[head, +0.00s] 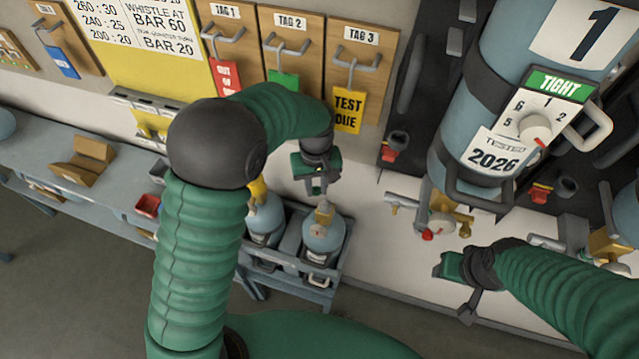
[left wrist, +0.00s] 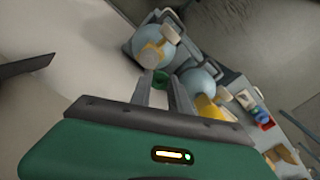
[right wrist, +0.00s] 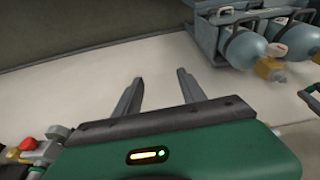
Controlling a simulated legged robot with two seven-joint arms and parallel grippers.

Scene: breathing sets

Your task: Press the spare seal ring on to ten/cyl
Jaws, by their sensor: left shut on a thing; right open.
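My left gripper (head: 318,186) hangs above a crate of small blue cylinders. In the left wrist view its fingers (left wrist: 163,82) are shut on a small green ring (left wrist: 160,76), which I take for the seal ring. The nearer small cylinder (head: 322,238) has a brass valve on top, just below the left gripper. A second cylinder (head: 265,222) stands to its left, partly hidden by my arm. Both show in the left wrist view. I cannot read which is ten/cyl.
The crate (head: 318,283) stands against the pale wall. A large blue cylinder marked 1 (head: 520,60) hangs at right with hoses and valves. A blue bench (head: 100,180) with a cardboard box and a red bin runs left. Tag boards (head: 350,60) are above.

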